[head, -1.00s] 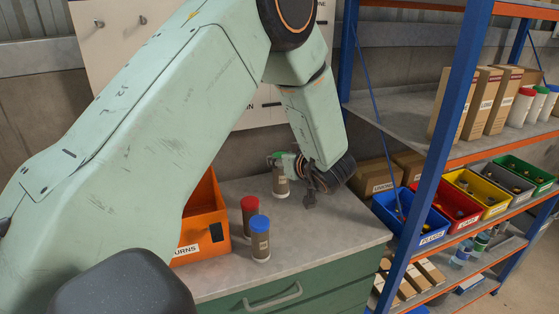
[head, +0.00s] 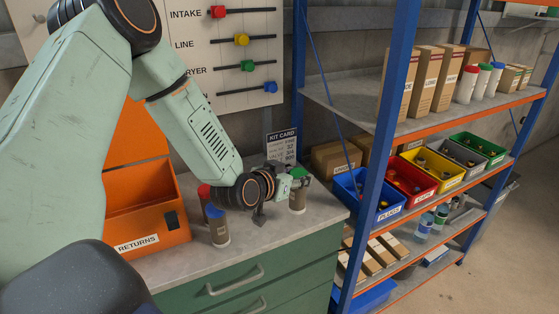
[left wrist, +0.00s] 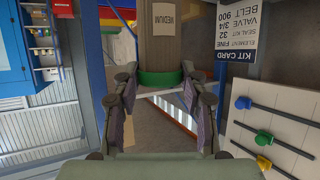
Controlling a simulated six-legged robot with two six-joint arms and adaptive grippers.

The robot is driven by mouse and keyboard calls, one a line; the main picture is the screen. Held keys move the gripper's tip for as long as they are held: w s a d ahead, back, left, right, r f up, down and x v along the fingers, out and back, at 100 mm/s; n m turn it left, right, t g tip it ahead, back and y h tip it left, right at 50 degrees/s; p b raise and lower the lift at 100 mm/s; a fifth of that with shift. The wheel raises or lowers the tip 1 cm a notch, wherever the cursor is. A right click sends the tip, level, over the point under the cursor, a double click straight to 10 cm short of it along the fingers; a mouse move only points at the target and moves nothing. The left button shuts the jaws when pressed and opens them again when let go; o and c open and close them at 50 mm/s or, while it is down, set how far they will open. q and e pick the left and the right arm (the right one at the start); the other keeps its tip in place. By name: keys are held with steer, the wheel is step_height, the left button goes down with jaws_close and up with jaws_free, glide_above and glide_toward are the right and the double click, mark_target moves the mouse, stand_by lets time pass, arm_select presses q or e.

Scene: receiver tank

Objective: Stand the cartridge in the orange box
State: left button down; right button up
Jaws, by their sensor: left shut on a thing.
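The cartridge with a green cap and a grey-brown body (head: 297,200) is at the right part of the counter top. In the left wrist view its green cap (left wrist: 160,79) is between my fingers, and its label reads MEDIUM. My left gripper (head: 299,179) is shut on it near the cap, reaching from the left. The cartridge looks upright; I cannot tell whether its base touches the counter. The orange box (head: 178,238), labelled RETURNS, stands at the left of the counter with its lid raised. Its visible inside looks empty; my arm covers its left part. My right gripper is not in view.
A blue-capped cartridge (head: 219,232) and a red-capped one (head: 203,191) stand between the box and my wrist. A kit card (head: 281,146) stands behind the held cartridge. A blue-post shelf (head: 374,160) with bins is at the right. The front counter strip is clear.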

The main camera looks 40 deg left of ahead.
arm_select(q)
steer(key=s+d+f+m+g+h+b, duration=0.3)
steer(key=s+d+m+h, duration=0.55)
steer(key=s+d, duration=0.3)
arm_select(e)
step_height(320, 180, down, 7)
steer(key=b, duration=0.3)
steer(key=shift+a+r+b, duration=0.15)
steer(key=shift+b, duration=0.15)
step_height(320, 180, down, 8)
steer(key=b, duration=0.8)
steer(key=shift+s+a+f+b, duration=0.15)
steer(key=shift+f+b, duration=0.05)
steer(key=shift+b, duration=0.1)
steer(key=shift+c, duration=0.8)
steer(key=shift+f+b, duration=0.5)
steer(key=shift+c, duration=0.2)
arm_select(q)
steer(key=s+d+f+m+g+h, duration=0.1)
steer(key=d+f, duration=0.1)
steer(key=f, duration=0.4)
steer(key=s+d+f+m+g+h, duration=0.1)
steer(key=s+d+f, duration=0.1)
steer(key=f, duration=0.5)
steer(key=shift+s+f, duration=0.2)
steer(key=shift+s, duration=0.05)
